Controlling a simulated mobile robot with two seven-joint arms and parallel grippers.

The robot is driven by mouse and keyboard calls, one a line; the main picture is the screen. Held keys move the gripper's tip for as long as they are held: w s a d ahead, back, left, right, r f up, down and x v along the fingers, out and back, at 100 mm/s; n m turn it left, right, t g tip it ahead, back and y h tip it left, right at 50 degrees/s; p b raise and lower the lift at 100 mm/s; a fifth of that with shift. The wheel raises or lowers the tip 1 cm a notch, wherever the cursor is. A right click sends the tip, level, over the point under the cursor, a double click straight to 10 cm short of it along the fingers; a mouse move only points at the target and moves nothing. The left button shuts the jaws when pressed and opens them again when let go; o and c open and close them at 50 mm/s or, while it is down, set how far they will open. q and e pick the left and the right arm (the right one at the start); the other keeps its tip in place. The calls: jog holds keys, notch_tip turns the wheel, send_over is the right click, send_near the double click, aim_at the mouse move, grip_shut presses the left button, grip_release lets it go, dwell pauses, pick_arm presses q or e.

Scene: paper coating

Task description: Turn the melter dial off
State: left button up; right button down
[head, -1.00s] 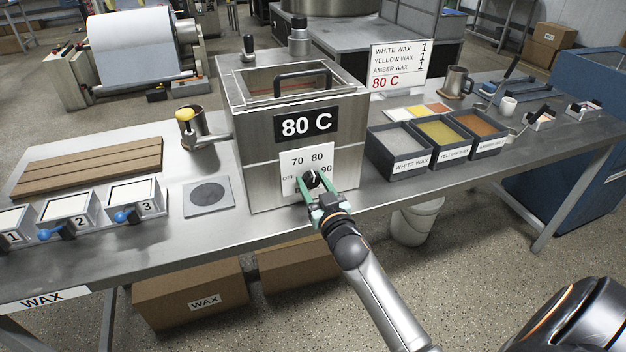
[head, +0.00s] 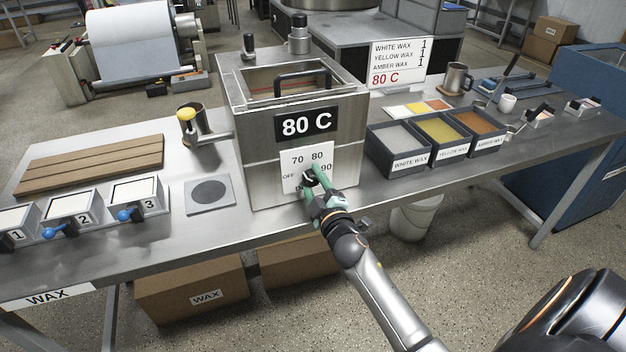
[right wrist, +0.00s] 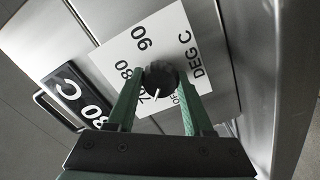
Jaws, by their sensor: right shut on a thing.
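The melter (head: 345,147) is a steel box with a glazed lid and an "80 C" display (head: 307,123). Its black dial (head: 309,177) sits on a white plate (head: 290,160) marked OFF, 70, 80 and 90. My right gripper (head: 315,179) has its green fingers shut on the dial. In the right wrist view the fingers flank the dial (right wrist: 160,74), and its white pointer line (right wrist: 156,94) lies between 70 and OFF. The fingers partly cover the 70 and OFF marks there. My left gripper is out of view.
Wax bins (head: 400,164) stand right of the melter. A grey pad with a dark disc (head: 228,205), a cup with a yellow top (head: 192,128) and numbered trays (head: 97,207) stand left. The table's front edge runs below the dial.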

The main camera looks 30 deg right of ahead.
jog(key=n, duration=0.4)
jog(key=shift+n, duration=2.3)
jog(key=shift+c, duration=1.5)
grip_release()
jog(key=shift+s, duration=0.1)
jog(key=b+v, duration=0.1)
jog(key=v, duration=1.1)
jog(key=shift+s, duration=0.2)
